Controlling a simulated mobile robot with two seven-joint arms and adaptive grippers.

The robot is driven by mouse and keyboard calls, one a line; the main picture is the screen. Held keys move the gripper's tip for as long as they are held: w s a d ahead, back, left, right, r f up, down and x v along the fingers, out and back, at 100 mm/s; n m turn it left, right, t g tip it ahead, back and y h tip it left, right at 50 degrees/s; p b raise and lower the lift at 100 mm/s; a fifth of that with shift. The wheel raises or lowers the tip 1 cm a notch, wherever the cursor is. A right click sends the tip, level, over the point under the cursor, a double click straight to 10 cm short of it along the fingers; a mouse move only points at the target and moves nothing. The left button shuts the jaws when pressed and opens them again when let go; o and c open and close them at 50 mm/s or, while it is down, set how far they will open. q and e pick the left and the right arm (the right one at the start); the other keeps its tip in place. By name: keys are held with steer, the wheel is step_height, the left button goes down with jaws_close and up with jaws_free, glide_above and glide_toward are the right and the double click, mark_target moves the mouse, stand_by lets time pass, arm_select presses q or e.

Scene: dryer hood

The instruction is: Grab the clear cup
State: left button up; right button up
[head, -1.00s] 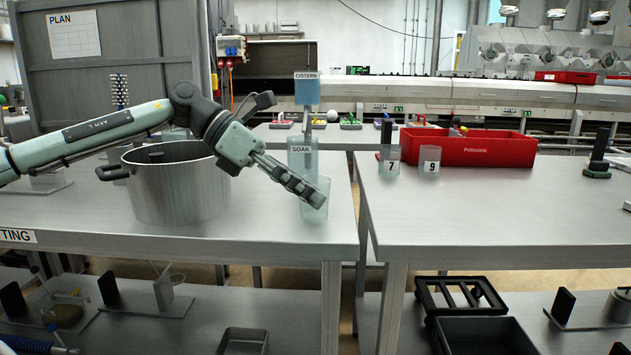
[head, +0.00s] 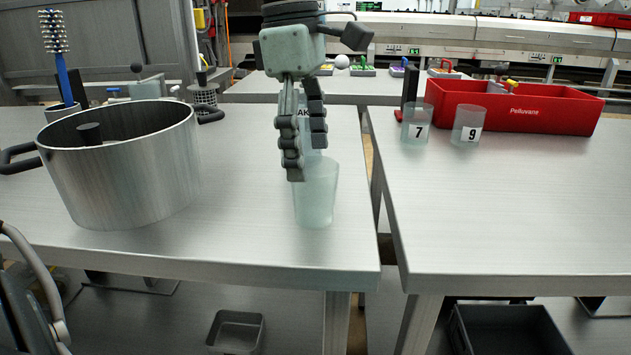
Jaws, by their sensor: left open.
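The clear cup (head: 317,200) is frosted and stands upright near the front right corner of the left table in the head view. My left gripper (head: 305,158) points down over the cup, with its two fingers apart and empty. The left finger overlaps the cup's upper left rim in the picture. I cannot tell whether it touches the cup. Part of the SOAK container (head: 309,130) shows behind the fingers, mostly hidden. My right gripper is out of view.
A large steel pot (head: 125,180) stands to the left on the same table. A gap separates this table from the right one, which holds cups 7 (head: 416,125) and 9 (head: 467,126) and a red bin (head: 530,115). The table between pot and cup is clear.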

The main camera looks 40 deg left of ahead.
mark_target(318, 197)
arm_select(q)
steer(key=f, duration=0.2)
steer(key=d+f, duration=0.1)
steer(key=f, duration=0.4)
steer(key=shift+d+p, duration=0.3)
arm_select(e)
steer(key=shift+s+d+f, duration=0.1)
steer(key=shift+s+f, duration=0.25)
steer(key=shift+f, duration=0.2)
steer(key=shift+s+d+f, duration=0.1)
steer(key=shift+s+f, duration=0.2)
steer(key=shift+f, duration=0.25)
arm_select(q)
steer(key=shift+c, duration=0.5)
steer(key=c, duration=1.1)
